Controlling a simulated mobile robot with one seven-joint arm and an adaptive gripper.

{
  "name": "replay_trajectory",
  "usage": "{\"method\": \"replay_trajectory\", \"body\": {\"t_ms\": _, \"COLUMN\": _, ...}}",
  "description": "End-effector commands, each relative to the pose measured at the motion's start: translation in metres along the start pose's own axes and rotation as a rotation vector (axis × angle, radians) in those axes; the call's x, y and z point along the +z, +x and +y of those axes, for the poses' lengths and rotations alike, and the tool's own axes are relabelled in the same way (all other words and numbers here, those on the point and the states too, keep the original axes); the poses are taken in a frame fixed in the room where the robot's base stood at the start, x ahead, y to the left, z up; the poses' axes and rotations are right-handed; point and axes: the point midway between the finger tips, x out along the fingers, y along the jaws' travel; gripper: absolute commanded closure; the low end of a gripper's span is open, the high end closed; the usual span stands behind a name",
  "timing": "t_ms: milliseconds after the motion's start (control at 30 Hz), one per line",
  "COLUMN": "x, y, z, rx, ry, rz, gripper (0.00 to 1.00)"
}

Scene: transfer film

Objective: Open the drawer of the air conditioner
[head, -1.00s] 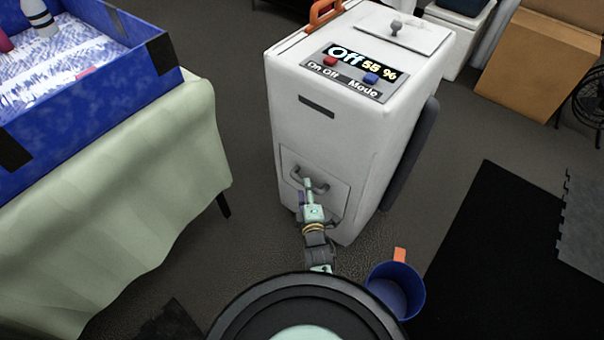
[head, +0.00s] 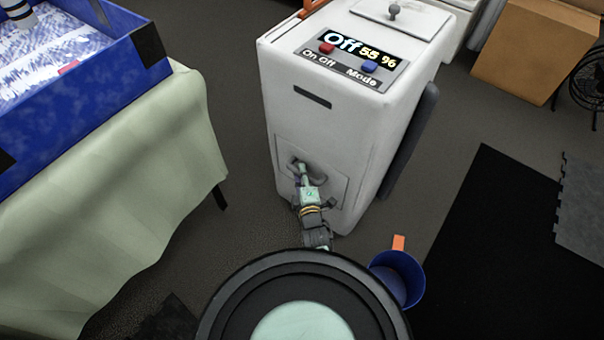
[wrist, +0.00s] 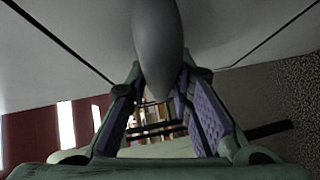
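The air conditioner (head: 330,135) is a tall white box in the middle of the head view. Its drawer front (head: 335,190) is low on the near face and looks flush with it. A grey curved handle (head: 318,180) is on the drawer. My gripper (head: 301,172) is at the left part of this handle. In the wrist view, the grey handle (wrist: 158,45) comes down between the two fingers of my gripper (wrist: 160,82). The fingers look apart, with the handle between their tips; firm contact cannot be made out.
A blue bin (head: 400,278) with an orange piece stands on the floor at the right of my base. A table with a pale green cloth (head: 130,190) and a blue box (head: 85,85) is at the left. A black mat (head: 490,250) lies at the right.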

Motion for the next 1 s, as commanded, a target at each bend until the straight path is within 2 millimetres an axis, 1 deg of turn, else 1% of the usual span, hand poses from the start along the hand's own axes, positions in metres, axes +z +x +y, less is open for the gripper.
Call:
{"method": "replay_trajectory", "body": {"t_ms": 33, "x": 0.0000, "y": 0.0000, "z": 0.0000, "rx": 0.000, "ry": 0.000, "rz": 0.000, "gripper": 0.85}}
{"method": "replay_trajectory", "body": {"t_ms": 267, "x": -0.0001, "y": 0.0001, "z": 0.0001, "rx": 0.000, "ry": 0.000, "rz": 0.000, "gripper": 1.00}}
{"method": "replay_trajectory", "body": {"t_ms": 1000, "x": 0.0019, "y": -0.0001, "z": 0.0002, "rx": 0.001, "ry": 0.003, "rz": 0.001, "gripper": 1.00}}
